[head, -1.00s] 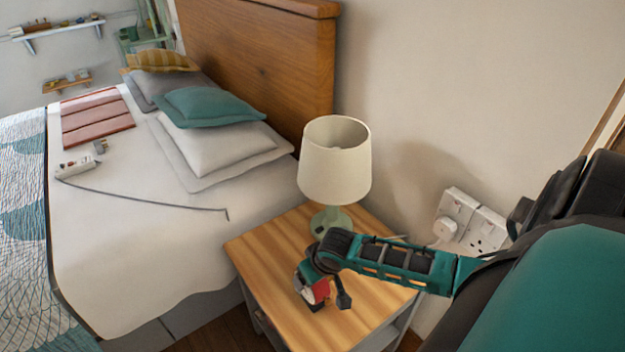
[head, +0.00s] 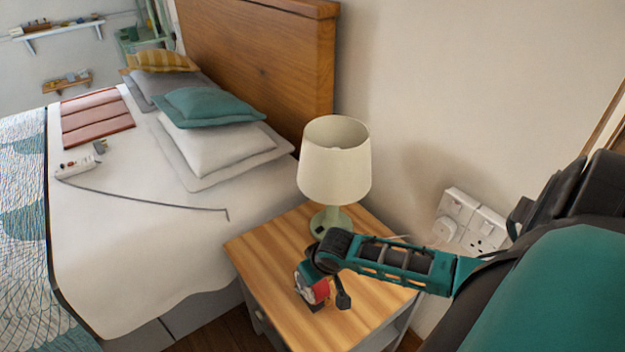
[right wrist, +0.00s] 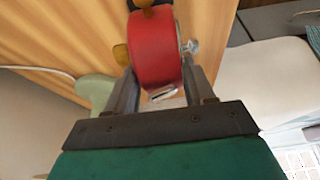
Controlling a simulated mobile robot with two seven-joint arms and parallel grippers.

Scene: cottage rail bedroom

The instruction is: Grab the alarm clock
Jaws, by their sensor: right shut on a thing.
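The red alarm clock (head: 320,291) is on the wooden bedside table (head: 262,262), partly hidden by my right gripper (head: 322,285) in the head view. In the right wrist view the clock (right wrist: 152,48) shows its red rounded body, with a silver knob on its right side and a yellowish part on its left. My right gripper (right wrist: 155,85) is shut on the clock, one finger on each side. Whether the clock still touches the tabletop is hard to tell. My left gripper is not in view.
A cream-shaded lamp (head: 335,165) with a green base stands just behind my right gripper on the table. A white wall socket (head: 470,220) with a plug is to the right.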

